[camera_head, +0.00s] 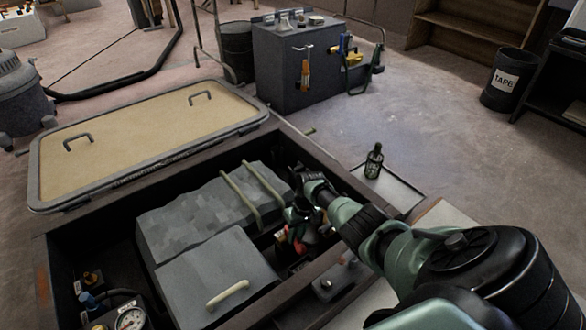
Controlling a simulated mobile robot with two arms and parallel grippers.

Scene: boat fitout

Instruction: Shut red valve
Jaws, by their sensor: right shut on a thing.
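My right arm reaches in from the lower right, down into an open hatch bay. My right gripper (292,218) is at the bay's right side, next to the grey engine cover, and is shut on the red valve. Only small red patches of the valve (299,245) show just below the gripper. The gripper and dark fittings hide most of it, so I cannot tell how its handle is turned. My left gripper is not in view.
Grey covers with pale handles (190,285) fill the middle of the bay. A pressure gauge (130,319) sits at lower left. The hatch lid (140,140) lies open behind. A dark bottle (374,162) stands on a ledge right of the bay.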

